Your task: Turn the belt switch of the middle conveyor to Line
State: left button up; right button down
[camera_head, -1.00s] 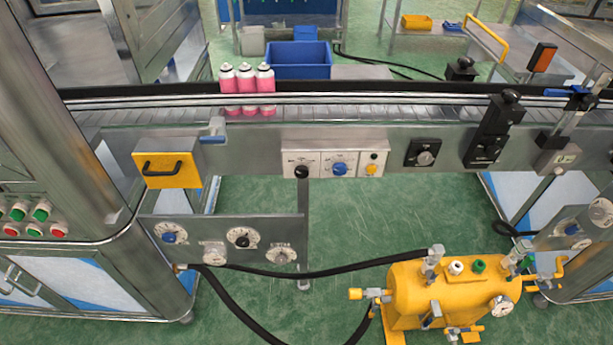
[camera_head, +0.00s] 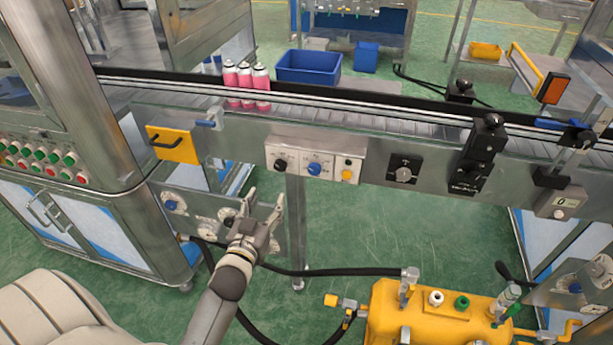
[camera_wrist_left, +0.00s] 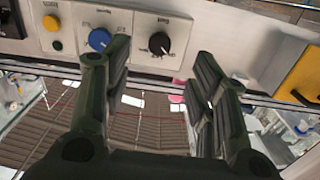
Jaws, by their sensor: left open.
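A white control panel (camera_head: 330,166) on the conveyor front carries a black knob (camera_head: 280,164), a blue knob (camera_head: 314,169) and a yellow button (camera_head: 346,175). Their labels are too small to read, so I cannot tell which one is the belt switch. In the left wrist view the black knob (camera_wrist_left: 159,43) shows between and just beyond my open fingers, with the blue knob (camera_wrist_left: 100,39) beside one finger. My left gripper (camera_head: 265,203) is open and empty, below the panel and apart from it. My right gripper is not in view.
Pink cans (camera_head: 246,86) stand on the conveyor belt (camera_head: 350,115). A yellow handled box (camera_head: 172,144) is left of the panel, and a black rotary switch (camera_head: 404,173) is right of it. A lower gauge plate (camera_head: 178,190) is partly behind my gripper. A yellow tank (camera_head: 400,300) stands below right.

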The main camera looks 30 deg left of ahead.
aim_at(280, 168)
pick_arm(q)
jog(key=x, duration=0.7)
jog(key=r+x, duration=0.1)
jog(key=x, duration=0.3)
jog(key=shift+a+p, duration=0.1)
jog(key=shift+p, duration=0.2)
jog(key=c, duration=1)
